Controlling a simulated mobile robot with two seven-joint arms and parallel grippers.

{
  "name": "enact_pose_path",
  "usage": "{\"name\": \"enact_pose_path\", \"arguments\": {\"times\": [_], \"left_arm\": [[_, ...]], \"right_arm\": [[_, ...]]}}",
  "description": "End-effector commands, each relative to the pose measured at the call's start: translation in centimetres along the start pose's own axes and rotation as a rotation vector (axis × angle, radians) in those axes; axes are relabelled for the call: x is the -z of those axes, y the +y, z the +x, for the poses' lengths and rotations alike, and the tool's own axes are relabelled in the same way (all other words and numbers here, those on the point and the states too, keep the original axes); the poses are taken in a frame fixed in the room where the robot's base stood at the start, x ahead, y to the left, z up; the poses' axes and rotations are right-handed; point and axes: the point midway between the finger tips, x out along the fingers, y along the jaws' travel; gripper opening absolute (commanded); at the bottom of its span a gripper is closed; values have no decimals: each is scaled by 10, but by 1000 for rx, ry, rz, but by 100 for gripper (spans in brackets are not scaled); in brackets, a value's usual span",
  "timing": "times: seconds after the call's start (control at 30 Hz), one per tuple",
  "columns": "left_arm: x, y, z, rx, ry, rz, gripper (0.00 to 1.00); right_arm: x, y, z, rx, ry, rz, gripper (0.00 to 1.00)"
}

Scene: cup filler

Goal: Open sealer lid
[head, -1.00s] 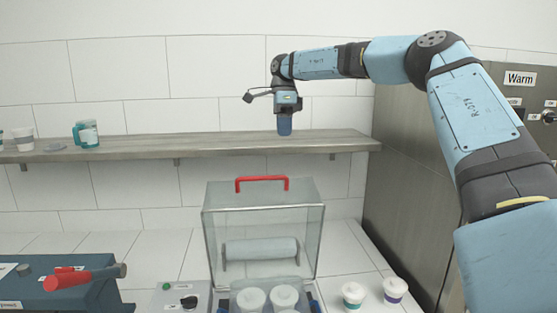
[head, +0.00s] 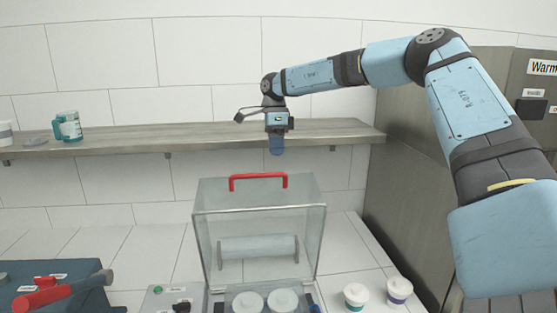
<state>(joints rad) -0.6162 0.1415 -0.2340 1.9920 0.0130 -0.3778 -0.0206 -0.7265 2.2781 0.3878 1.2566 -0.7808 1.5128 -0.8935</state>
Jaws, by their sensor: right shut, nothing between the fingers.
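The sealer lid (head: 262,198) is a clear box-like cover with a red handle (head: 258,180) on its top. It stands raised at the lower middle of the head view, and a pale film roll (head: 258,250) shows through it. Two white-lidded cups (head: 265,301) sit below it in the sealer's base, which is cut off by the bottom edge. My right gripper (head: 277,148) is shut and empty, pointing down above the red handle and apart from it, in front of the shelf. My left gripper is not in view.
A wooden shelf (head: 200,138) runs along the wall with a teal-handled mug (head: 70,126) on it. Two small cups (head: 357,296) (head: 399,290) stand right of the sealer. A dark blue machine with a red lever (head: 45,294) is at lower left. A steel cabinet (head: 420,180) stands right.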

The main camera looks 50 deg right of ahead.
Motion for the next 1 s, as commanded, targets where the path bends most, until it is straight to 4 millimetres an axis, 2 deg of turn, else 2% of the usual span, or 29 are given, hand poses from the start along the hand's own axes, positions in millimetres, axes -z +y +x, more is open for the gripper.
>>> {"name": "enact_pose_path", "arguments": {"times": [0.07,0.3,0.83,1.0], "left_arm": [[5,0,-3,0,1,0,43],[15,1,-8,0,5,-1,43],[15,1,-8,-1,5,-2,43],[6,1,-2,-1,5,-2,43]], "right_arm": [[0,1,15,-4,1,-1,0],[0,27,30,-1,-1,-1,0],[0,34,37,5,0,1,0],[0,51,40,46,2,-1,0]]}}
